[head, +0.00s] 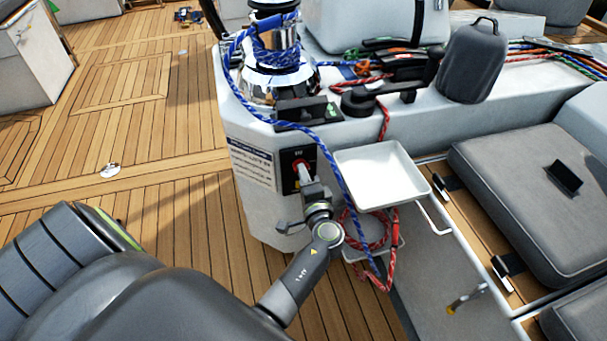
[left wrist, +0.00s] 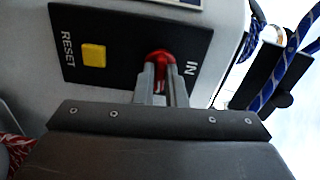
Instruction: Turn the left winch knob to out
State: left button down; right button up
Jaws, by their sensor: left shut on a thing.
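The red winch knob (left wrist: 158,57) sits on a black control panel (left wrist: 115,38) marked IN and RESET. In the head view this panel (head: 288,174) is on the side of the white winch pedestal, with a bit of the red knob (head: 297,163) showing. My left gripper (head: 303,176) reaches the panel from below. In the left wrist view its two grey fingers (left wrist: 162,80) are shut on the red knob, one on each side. The IN label is beside the knob. The fingers hide part of the knob, and I cannot read its exact setting. My right gripper is not in view.
A yellow RESET button (left wrist: 94,55) is on the same panel. A blue rope (head: 338,178) hangs from the chrome winch (head: 273,70) just right of my gripper. A white tray (head: 412,196) and a coiled red rope (head: 391,262) are to the right. The teak deck (head: 140,205) at left is open.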

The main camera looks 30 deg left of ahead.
pick_arm(q)
jog(key=shift+m, duration=0.6)
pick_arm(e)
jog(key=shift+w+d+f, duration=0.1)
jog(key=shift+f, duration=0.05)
pick_arm(q)
jog(key=c, duration=1.5)
grip_release()
